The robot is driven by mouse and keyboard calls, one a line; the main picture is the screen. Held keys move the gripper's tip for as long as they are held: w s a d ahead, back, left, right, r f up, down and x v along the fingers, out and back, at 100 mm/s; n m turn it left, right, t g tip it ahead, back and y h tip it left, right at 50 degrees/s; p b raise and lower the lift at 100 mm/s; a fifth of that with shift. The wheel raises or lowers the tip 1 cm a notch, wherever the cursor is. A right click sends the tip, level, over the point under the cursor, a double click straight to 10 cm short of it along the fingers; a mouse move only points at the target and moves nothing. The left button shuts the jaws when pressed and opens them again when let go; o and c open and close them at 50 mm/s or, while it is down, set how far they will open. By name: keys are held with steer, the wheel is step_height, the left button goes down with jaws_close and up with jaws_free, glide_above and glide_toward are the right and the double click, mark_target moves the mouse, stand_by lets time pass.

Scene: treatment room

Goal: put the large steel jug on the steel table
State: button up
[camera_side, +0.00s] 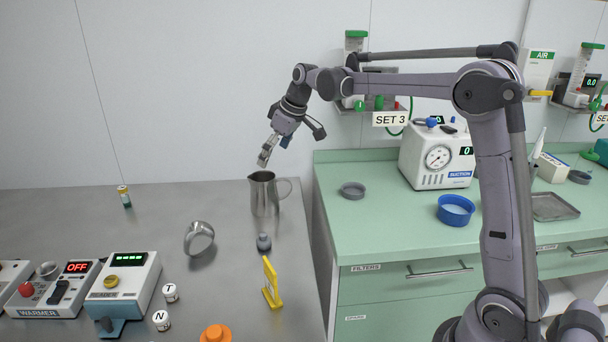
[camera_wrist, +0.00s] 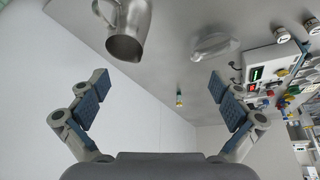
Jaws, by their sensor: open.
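The large steel jug (camera_side: 264,194) stands upright on the steel table (camera_side: 160,222), near its right edge, with its handle to the right. My gripper (camera_side: 264,160) is just above the jug's rim in the side view, tilted down and to the left. In the wrist view my gripper (camera_wrist: 163,98) has its two blue-padded fingers wide apart with nothing between them. The jug (camera_wrist: 128,30) shows there at the top left, beyond the fingers, with its open mouth towards the camera. It looks apart from the fingers.
A smaller steel cup (camera_side: 199,238) lies left of the jug. A green counter (camera_side: 385,225) with a suction unit (camera_side: 437,157) is at right, across a gap. The back left of the table is mostly clear.

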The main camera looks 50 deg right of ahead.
steer(key=s+a+r+m+t, duration=0.1)
steer(key=s+a, duration=0.3)
steer(key=s, duration=0.4)
steer(key=s+a+m, duration=0.1)
steer(key=s+a, duration=0.2)
steer(key=s, duration=0.5)
steer(key=s+a+f, duration=0.1)
steer(key=s+f, duration=0.2)
steer(key=s, duration=0.3)
steer(key=s+a+f+m+t+h, duration=0.1)
steer(key=s+a+f, duration=0.1)
steer(key=s+f, duration=0.2)
steer(key=shift+s+t, duration=0.3)
steer(key=shift+s, duration=0.8)
steer(key=shift+a, duration=0.15)
